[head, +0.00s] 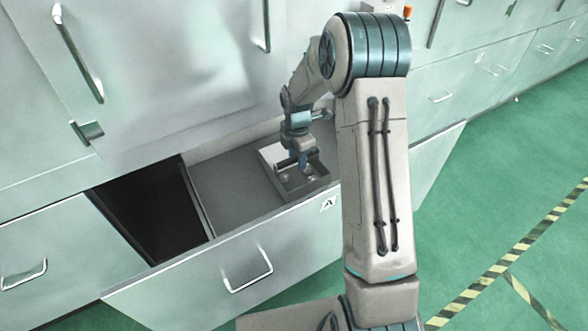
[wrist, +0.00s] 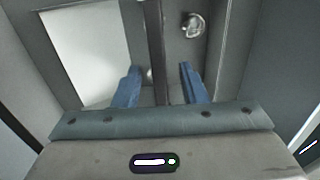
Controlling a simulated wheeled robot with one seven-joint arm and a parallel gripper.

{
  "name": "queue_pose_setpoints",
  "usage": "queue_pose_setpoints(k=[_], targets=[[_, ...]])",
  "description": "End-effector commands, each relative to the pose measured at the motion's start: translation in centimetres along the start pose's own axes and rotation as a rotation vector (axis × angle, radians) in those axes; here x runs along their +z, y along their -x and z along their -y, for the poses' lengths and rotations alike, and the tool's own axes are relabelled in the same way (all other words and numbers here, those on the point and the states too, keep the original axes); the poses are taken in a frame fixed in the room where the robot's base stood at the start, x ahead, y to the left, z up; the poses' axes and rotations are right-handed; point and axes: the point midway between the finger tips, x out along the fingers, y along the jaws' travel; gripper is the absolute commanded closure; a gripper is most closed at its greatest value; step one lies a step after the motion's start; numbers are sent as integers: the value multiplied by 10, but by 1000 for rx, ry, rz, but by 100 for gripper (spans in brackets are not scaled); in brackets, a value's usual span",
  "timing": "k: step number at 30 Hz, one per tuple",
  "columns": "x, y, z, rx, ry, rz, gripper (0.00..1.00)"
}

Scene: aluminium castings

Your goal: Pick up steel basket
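The steel basket (head: 312,190) is a shallow grey metal tray standing in the open drawer, near the drawer's right end. My gripper (head: 298,163) points down into it from above. In the wrist view, my gripper (wrist: 159,70) has its two blue fingers apart, one on each side of a dark bar (wrist: 155,35) that runs across the basket. I see gaps between the bar and the fingers. Whether the bar is a handle or a divider I cannot tell. A small round metal part (wrist: 193,25) lies in the basket, right of the bar.
The drawer (head: 235,205) is pulled out, with a grey floor and a dark empty section (head: 150,215) at left. A label A (head: 328,203) marks its front, which has a handle (head: 248,270). Cabinet doors (head: 180,60) rise behind. Green floor (head: 510,160) is clear at right.

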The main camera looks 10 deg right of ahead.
Motion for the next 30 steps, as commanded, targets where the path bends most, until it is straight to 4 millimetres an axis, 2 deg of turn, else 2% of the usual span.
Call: queue_pose_setpoints(k=[6,7,10,11,30], targets=[[0,-1,0,0,0,0,62],[0,-1,0,0,0,0,67],[0,-1,0,0,0,0,95],[0,-1,0,0,0,0,100],[0,0,0,1,0,0,100]])
